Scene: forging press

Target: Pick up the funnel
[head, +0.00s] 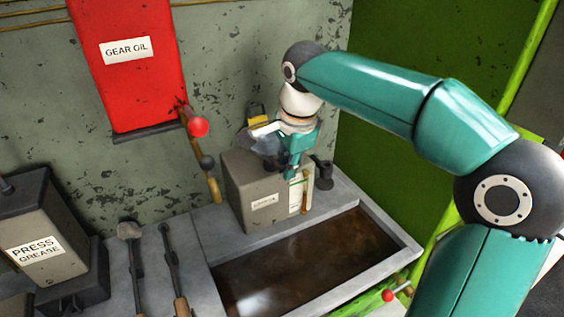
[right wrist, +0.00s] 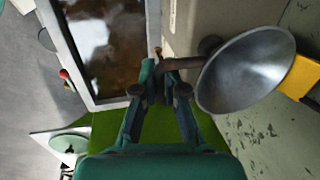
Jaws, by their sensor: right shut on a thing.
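The funnel is a grey metal cone, and its wide bowl (right wrist: 246,70) faces the camera in the right wrist view. Its narrow bent stem reaches left to the fingertips of my right gripper (right wrist: 160,68), which are shut on it. In the head view the funnel (head: 263,143) shows as a grey shape beside my right gripper (head: 292,168), over the grey box (head: 250,197); the gripper partly hides it. I cannot tell whether the funnel touches the box. My left gripper is in neither view.
A tray (head: 408,247) of dark brown liquid lies in front of the box. A red gear oil container (head: 125,60) hangs on the wall, with a red-knobbed lever (head: 198,127) beside it. A press grease box (head: 40,235) and long tools (head: 138,262) are at left.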

